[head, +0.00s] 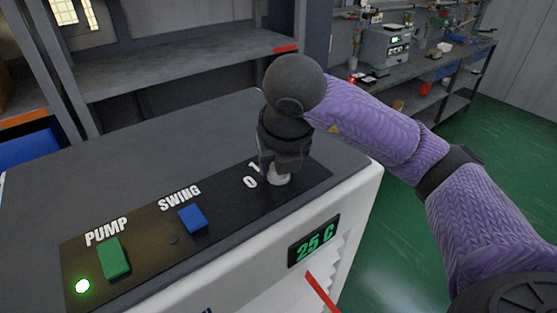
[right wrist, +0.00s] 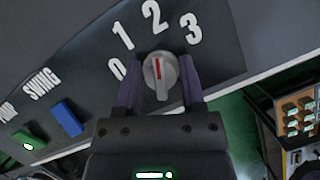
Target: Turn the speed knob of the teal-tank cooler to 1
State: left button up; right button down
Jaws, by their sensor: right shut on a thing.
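The speed knob (right wrist: 161,76) is a pale grey dial with a red pointer line, on the dark panel of the cooler (head: 345,195). In the right wrist view its pointer aims roughly at the 2. The numeral 1 (right wrist: 123,36) is left of the 2 (right wrist: 153,15), the 0 is lower left and the 3 is at the right. My right gripper (head: 280,168) is shut on the knob from above, with a finger on each side (right wrist: 160,88). In the head view it hides the 2, the 3 and most of the knob. The tank colour does not show. My left gripper is not in view.
The same panel has a green PUMP switch (head: 114,259), a blue SWING switch (head: 193,219) and a lit green lamp (head: 82,286). A display (head: 314,240) on the white front reads 25 C. Grey shelves (head: 190,60) and a cluttered bench (head: 400,60) stand behind.

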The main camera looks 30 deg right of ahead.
jog(key=shift+c, duration=1)
grip_release()
jog(key=shift+s+r, duration=0.1)
jog(key=shift+r, duration=0.3)
jog(key=p+v, duration=0.3)
jog(key=v, duration=0.6)
